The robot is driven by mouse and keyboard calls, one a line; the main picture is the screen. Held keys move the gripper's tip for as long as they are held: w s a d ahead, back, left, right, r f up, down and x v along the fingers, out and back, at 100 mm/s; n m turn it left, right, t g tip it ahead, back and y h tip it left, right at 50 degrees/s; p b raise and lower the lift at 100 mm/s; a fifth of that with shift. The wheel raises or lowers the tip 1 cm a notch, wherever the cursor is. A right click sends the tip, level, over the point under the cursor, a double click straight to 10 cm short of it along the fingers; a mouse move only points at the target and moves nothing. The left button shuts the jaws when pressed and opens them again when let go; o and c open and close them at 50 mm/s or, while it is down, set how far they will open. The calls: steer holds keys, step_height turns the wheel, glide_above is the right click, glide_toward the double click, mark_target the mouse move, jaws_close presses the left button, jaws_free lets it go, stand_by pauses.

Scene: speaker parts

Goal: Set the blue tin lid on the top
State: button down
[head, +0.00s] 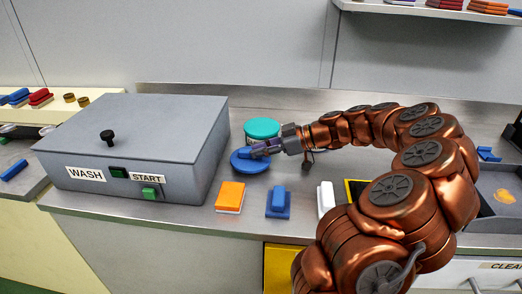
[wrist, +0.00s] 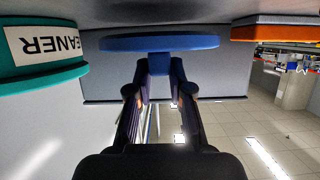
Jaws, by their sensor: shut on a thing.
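The blue tin lid (head: 243,164) is a flat round disc just right of the grey wash box, low over the counter. I cannot tell if it touches the counter. My gripper (head: 266,149) reaches in from the right and is shut on the lid's small blue knob. The wrist view, which is upside down, shows the lid (wrist: 160,42) as a level disc, with my gripper (wrist: 160,82) at its knob. A teal tin (head: 262,129) stands right behind the lid; its label, partly cut off, shows in the wrist view (wrist: 25,78).
The grey wash box (head: 140,130) with a black knob on top stands close left of the lid. A tray (head: 500,190) is at right.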

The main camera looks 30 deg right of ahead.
steer(key=shift+f+b, duration=0.3)
steer(key=shift+b, duration=0.15)
steer(key=c, duration=1.1)
jaws_free()
steer(key=shift+o, duration=0.2)
steer(key=shift+r+p, duration=0.1)
steer(key=shift+p, duration=0.2)
steer(key=shift+r+p, duration=0.75)
steer(key=shift+p, duration=0.4)
steer(key=b+v, duration=0.2)
steer(key=v, duration=1)
steer(key=shift+f, duration=0.2)
